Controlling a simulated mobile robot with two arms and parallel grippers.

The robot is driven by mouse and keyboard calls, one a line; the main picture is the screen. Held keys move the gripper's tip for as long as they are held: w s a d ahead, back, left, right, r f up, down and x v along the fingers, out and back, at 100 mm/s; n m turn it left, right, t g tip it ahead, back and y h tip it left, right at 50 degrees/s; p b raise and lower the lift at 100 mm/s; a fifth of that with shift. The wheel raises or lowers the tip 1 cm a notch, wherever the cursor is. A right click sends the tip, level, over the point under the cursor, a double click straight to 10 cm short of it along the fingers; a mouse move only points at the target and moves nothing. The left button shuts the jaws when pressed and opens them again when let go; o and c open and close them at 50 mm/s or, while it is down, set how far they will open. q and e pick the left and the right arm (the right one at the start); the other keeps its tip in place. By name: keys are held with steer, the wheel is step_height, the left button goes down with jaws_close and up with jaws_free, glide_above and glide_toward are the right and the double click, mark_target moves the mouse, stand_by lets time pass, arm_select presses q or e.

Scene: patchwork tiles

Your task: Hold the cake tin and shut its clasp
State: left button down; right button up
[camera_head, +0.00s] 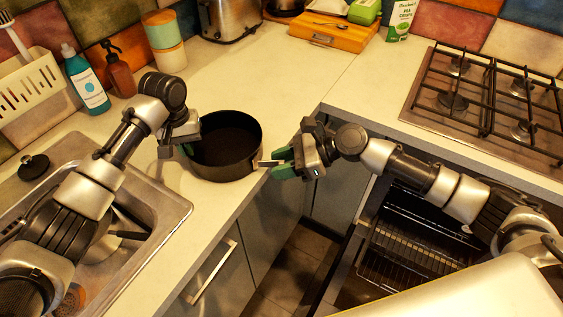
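The dark round cake tin (232,172) stands on the counter near its front edge, open side up. Its clasp (268,163) shows as a small light lever sticking out from the tin's right side. My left gripper (178,150) is at the tin's left rim, with its fingers close to or around the wall; whether it grips cannot be made out. My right gripper (279,163) is right of the tin, its green fingers apart, beside the clasp's outer end. I cannot tell if they touch the clasp.
A sink (165,205) lies left of the tin. Bottles (86,82), canisters (164,38), a toaster (231,18) and a wooden board (335,33) stand at the back. A gas hob (490,95) is on the right, above an open oven (400,250). Counter behind the tin is clear.

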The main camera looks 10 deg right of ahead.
jaws_close()
steer(key=w+n+g, duration=0.1)
steer(key=n+g, duration=0.1)
steer(key=w+n+g, duration=0.1)
steer(key=n+g, duration=0.1)
steer(key=w+n+g, duration=0.1)
steer(key=n+g, duration=0.1)
steer(key=shift+d+g, duration=0.1)
steer(key=shift+g, duration=0.3)
steer(key=shift+w+a+n+g+h, duration=0.15)
steer(key=shift+w+n+g+h, duration=0.25)
steer(key=shift+n+g+h, duration=0.45)
steer(key=shift+w+a+n+g+h, duration=0.1)
steer(key=shift+w+n+g+h, duration=0.35)
steer(key=shift+n+g, duration=0.8)
